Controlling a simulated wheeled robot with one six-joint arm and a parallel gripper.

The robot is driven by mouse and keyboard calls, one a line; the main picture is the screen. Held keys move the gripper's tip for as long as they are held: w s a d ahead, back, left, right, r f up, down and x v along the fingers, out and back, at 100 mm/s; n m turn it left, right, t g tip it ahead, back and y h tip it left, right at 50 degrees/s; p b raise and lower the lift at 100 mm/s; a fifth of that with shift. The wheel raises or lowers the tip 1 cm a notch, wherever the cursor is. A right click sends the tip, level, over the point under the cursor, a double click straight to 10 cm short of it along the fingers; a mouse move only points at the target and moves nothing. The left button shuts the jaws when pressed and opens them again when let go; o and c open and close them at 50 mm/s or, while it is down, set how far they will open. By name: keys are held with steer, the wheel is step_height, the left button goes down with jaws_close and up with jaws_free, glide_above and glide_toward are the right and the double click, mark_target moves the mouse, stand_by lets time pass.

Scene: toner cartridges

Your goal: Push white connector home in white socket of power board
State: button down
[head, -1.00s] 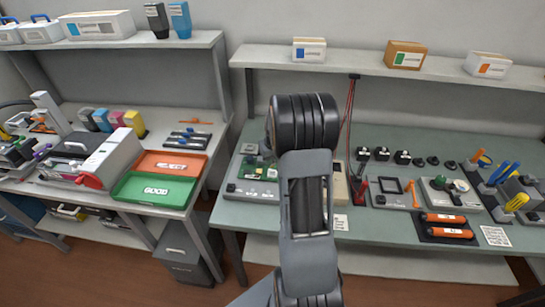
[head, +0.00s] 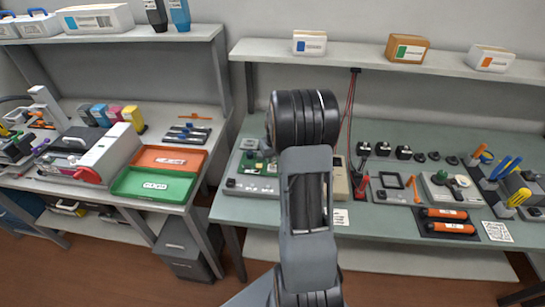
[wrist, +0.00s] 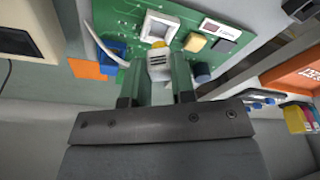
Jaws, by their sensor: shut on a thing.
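In the wrist view, my gripper (wrist: 158,84) is shut on the small white connector (wrist: 158,66), with a green-sided finger on each side of it. The connector is close to the near side of the square white socket (wrist: 160,27) on the green power board (wrist: 125,14). A yellow part shows between them. I cannot tell whether connector and socket touch. In the head view, my arm hides the gripper and connector. The green board (head: 253,165) shows partly at the left of the right bench.
On the board, a blue part (wrist: 112,48) with a white lead stands left of my fingers, and a tan block (wrist: 195,43) stands to the right. In the head view, a beige meter (head: 341,180) is just right of my arm. Trays (head: 155,185) lie on the left bench.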

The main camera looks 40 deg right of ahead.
mark_target(273, 162)
steer(key=shift+f, duration=0.15)
steer(key=shift+f+b, duration=0.65)
steer(key=shift+b, duration=0.05)
steer(key=shift+f+b, duration=0.8)
steer(key=shift+f, duration=0.05)
stand_by(1.4)
steer(key=c, duration=0.9)
jaws_free()
steer(key=shift+o, duration=0.2)
steer(key=shift+r, duration=0.1)
step_height(273, 162, up, 14)
steer(key=s, duration=0.2)
steer(key=shift+s+a+f+b, duration=0.25)
steer(key=shift+s+a+b, duration=0.1)
steer(key=shift+b, duration=0.1)
